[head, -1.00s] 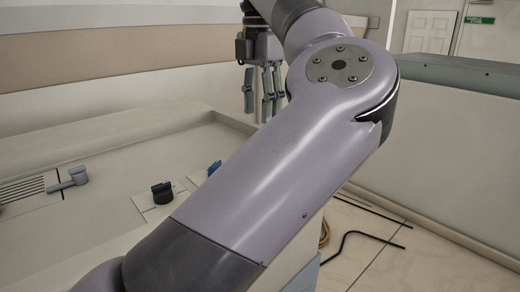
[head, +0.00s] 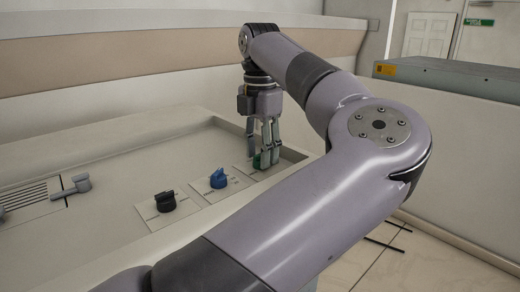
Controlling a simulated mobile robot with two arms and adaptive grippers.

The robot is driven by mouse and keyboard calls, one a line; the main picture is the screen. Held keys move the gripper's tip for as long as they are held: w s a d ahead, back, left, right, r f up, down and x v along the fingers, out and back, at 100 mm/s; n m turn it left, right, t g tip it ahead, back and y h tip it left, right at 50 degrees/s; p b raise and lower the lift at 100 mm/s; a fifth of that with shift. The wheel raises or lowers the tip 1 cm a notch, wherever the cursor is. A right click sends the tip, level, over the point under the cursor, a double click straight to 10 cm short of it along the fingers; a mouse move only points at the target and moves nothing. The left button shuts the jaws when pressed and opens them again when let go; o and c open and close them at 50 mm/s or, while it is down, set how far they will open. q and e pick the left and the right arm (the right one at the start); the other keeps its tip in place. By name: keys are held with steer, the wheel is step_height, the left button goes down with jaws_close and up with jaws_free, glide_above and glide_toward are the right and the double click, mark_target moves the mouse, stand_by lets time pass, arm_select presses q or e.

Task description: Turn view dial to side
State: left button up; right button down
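A row of dials sits on the sloped panel: a black dial (head: 165,201), a blue dial (head: 218,179) and a green dial (head: 257,161). Their labels are too small to read, so I cannot tell by text which is the view dial. My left gripper (head: 262,157) points down at the green dial, with its fingers apart on either side of it. The fingers partly hide the green dial, and I cannot tell whether they touch it. My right gripper is not in view.
A grey lever-like fitting (head: 75,185) and a slotted vent (head: 22,195) are on the panel at left. A raised rim borders the recessed panel behind the dials. A low partition (head: 465,140) stands at right. My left arm covers the panel's right front.

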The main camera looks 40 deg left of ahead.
arm_select(q)
steer(key=shift+c, duration=1.3)
steer(key=c, duration=0.4)
jaws_close()
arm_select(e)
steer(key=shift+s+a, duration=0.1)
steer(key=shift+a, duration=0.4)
